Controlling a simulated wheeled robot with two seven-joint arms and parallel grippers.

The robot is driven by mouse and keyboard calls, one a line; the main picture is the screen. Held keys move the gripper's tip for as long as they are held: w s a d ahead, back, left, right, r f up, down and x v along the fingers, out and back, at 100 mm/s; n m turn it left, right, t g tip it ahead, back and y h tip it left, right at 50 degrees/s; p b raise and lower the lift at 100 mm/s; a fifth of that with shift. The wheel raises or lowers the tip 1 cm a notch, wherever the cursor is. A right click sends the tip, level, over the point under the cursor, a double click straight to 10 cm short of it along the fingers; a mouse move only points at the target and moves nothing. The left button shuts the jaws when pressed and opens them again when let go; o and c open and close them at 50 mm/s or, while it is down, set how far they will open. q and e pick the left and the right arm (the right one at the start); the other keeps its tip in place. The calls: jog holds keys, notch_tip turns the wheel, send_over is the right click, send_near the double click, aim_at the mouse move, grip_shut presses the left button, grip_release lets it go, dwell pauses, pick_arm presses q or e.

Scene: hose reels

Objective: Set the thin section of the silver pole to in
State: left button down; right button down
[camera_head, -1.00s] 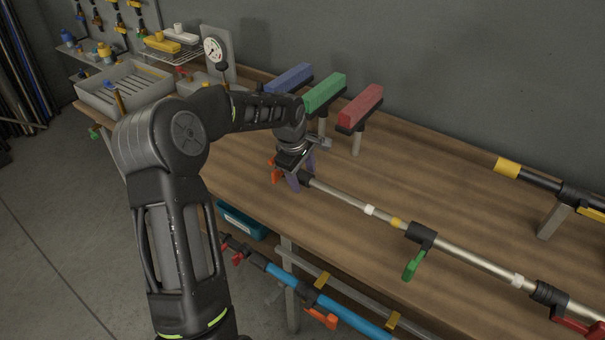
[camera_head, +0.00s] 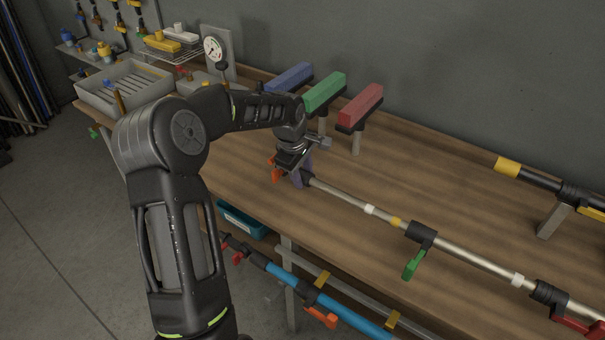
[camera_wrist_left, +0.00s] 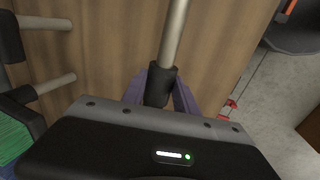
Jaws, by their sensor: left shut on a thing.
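The silver pole lies along the workbench, running from my left gripper toward the lower right in the head view. Its thin section (camera_head: 340,195) has a black end piece, a white band (camera_head: 370,210) and a yellow band (camera_head: 396,222) near a black clamp with a green lever (camera_head: 413,263). The lever hangs down from the clamp. My left gripper (camera_head: 304,174) is shut on the black end piece (camera_wrist_left: 160,86), with purple fingers on both sides of it in the left wrist view. My right gripper is not in view.
A second black clamp with a red lever (camera_head: 578,325) is at lower right. Blue, green and red blocks (camera_head: 360,106) stand on posts behind my gripper. A black pole with a yellow band (camera_head: 508,168) is at right. A blue pole (camera_head: 345,312) is below the bench edge.

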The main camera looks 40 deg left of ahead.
aim_at(361, 203)
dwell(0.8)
pick_arm(q)
jog(key=shift+d+f+b, duration=0.15)
jog(key=shift+d+b, duration=0.3)
jog(key=shift+d, duration=0.1)
jog(key=d+b, duration=0.7)
jog(key=d, duration=0.8)
jog(key=shift+w+d, duration=0.15)
jog(key=shift+d, duration=0.45)
jog(key=c, duration=1)
grip_release()
jog(key=shift+d, duration=0.1)
jog(key=shift+c, duration=0.2)
jog(key=shift+o, duration=0.5)
jog(key=shift+r, duration=0.2)
